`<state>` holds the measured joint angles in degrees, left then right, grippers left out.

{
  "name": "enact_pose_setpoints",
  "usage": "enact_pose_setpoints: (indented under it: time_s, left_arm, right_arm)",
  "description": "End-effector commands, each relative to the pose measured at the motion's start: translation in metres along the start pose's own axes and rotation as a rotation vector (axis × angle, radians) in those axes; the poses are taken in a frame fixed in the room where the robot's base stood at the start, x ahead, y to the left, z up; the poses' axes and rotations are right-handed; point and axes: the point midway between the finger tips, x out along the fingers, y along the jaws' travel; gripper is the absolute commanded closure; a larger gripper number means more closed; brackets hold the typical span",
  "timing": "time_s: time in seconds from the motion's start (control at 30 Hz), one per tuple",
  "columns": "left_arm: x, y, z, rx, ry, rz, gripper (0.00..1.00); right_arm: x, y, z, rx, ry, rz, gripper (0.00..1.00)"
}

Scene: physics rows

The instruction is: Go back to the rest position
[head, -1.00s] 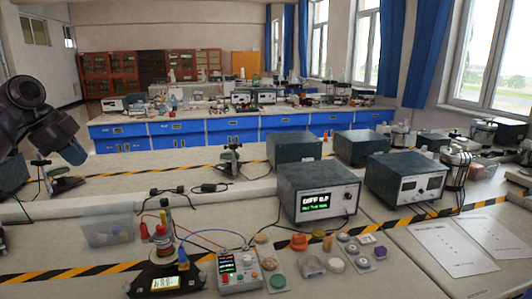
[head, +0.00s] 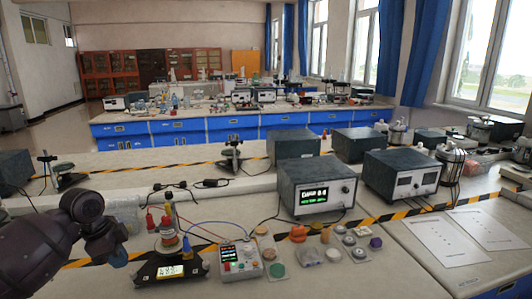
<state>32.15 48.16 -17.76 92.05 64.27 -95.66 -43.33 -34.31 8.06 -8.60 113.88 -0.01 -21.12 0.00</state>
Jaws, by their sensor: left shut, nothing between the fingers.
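My left arm comes in at the lower left of the head view, dark and bent at a joint. Its left gripper (head: 117,257) is at the lower end, shut and empty, over the near bench left of the black scale (head: 168,270). A gap shows between the gripper and the scale in the picture. The fingertips are small and hard to make out. My right gripper is not in view.
A stand with red and yellow parts (head: 168,241) is on the scale. A meter box (head: 240,260) with cables, several small coloured pieces and a power supply (head: 316,190) stand to the right. A clear bin (head: 126,208) is partly behind my arm.

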Motion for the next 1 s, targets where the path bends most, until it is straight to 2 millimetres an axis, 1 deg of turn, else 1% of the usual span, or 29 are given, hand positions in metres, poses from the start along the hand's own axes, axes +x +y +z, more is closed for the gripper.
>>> enact_pose_setpoints:
  time_s: [0.03, 0.1, 0.17, 0.2, 0.27, 0.3, 0.43, 0.5, 0.6, 0.7, 0.8, 0.9, 1.0]
  left_arm:
    - [0.024, 0.02, 0.001, -0.017, -0.005, 0.009, 1.0]
    - [0.05, 0.043, 0.002, -0.05, -0.012, 0.005, 1.0]
    - [0.07, 0.064, 0.003, -0.082, -0.015, -0.001, 1.0]
    - [0.082, 0.078, 0.004, -0.105, -0.015, -0.006, 1.0]
    - [0.098, 0.099, 0.006, -0.143, -0.015, -0.014, 1.0]
    - [0.107, 0.113, 0.007, -0.17, -0.013, -0.021, 1.0]
    - [0.13, 0.158, 0.011, -0.27, -0.003, -0.048, 1.0]
    - [0.138, 0.181, 0.014, -0.333, 0.004, -0.067, 1.0]
    - [0.145, 0.214, 0.02, -0.432, 0.015, -0.098, 1.0]
    - [0.147, 0.244, 0.027, -0.542, 0.024, -0.133, 1.0]
    - [0.144, 0.273, 0.036, -0.662, 0.029, -0.172, 1.0]
    - [0.138, 0.295, 0.046, -0.778, 0.03, -0.215, 1.0]
    - [0.13, 0.313, 0.055, -0.873, 0.027, -0.254, 1.0]
  right_arm:
    - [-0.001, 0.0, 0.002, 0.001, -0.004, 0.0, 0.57]
    - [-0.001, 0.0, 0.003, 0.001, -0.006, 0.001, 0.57]
    - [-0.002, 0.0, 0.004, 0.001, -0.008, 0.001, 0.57]
    - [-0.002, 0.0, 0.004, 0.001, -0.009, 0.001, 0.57]
    - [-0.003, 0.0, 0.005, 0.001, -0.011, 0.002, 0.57]
    - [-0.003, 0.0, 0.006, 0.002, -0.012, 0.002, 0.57]
    - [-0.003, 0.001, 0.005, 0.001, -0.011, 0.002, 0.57]
    - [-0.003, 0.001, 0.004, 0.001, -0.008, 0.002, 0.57]
    - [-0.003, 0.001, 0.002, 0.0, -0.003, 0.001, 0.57]
    - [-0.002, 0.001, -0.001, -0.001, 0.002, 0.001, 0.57]
    - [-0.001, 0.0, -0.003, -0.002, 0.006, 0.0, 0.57]
    - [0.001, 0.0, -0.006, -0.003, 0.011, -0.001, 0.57]
    - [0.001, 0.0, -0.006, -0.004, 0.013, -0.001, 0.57]
